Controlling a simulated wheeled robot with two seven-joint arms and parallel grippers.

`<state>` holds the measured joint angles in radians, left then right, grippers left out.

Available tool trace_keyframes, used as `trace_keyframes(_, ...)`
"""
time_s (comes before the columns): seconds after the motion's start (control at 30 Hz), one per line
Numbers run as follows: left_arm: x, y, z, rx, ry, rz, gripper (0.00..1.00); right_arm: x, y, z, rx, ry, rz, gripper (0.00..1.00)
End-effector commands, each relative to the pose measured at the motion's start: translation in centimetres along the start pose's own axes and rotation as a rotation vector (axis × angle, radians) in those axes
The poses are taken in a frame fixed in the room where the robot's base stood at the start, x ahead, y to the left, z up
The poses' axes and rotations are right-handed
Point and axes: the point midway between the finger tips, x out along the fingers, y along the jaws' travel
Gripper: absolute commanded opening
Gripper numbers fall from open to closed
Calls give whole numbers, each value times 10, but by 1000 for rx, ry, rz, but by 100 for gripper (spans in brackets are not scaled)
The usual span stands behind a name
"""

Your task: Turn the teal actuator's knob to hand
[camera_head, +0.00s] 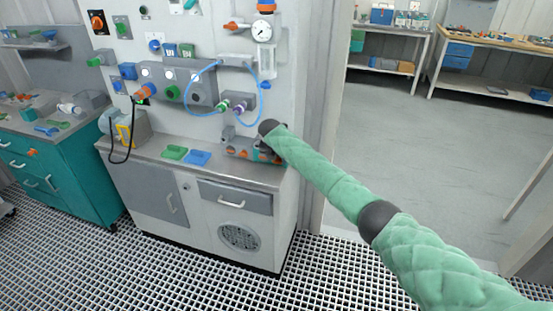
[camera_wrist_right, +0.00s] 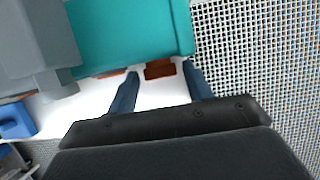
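The teal actuator (camera_wrist_right: 130,30) fills the top middle of the right wrist view. A brown-orange knob (camera_wrist_right: 160,69) sticks out below its edge. My right gripper (camera_wrist_right: 160,72) is open, with one dark finger on each side of the knob and a visible gap on both sides. In the head view the actuator is a small teal patch (camera_head: 263,155) among grey and orange parts at the right end of the counter. The end of my right arm partly hides it there. My left gripper is not in view.
A grey block (camera_wrist_right: 35,45) stands left of the actuator. Green (camera_head: 174,153) and blue (camera_head: 198,157) trays lie on the counter (camera_head: 150,146). The wall panel behind carries valves, a gauge (camera_head: 263,29) and a blue hose loop. Grating floor lies beyond the counter's front edge.

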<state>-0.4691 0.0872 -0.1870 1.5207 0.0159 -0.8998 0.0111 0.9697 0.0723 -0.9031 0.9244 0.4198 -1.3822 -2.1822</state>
Motion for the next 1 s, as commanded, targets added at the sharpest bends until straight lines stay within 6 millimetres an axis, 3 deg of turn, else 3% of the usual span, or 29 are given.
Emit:
trace_keyframes(0.03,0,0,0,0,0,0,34,0,0,0,0,0,0,40)
trace_keyframes(0.17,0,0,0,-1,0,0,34,0,0,0,0,0,0,15)
trace_keyframes(0.47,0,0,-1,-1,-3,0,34,0,1,1,-11,-1,-28,15)
trace_keyframes(0.73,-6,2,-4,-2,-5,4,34,0,7,0,-69,-1,-164,15)
trace_keyframes(1.0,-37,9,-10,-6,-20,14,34,2,11,-1,-130,-2,-315,15)
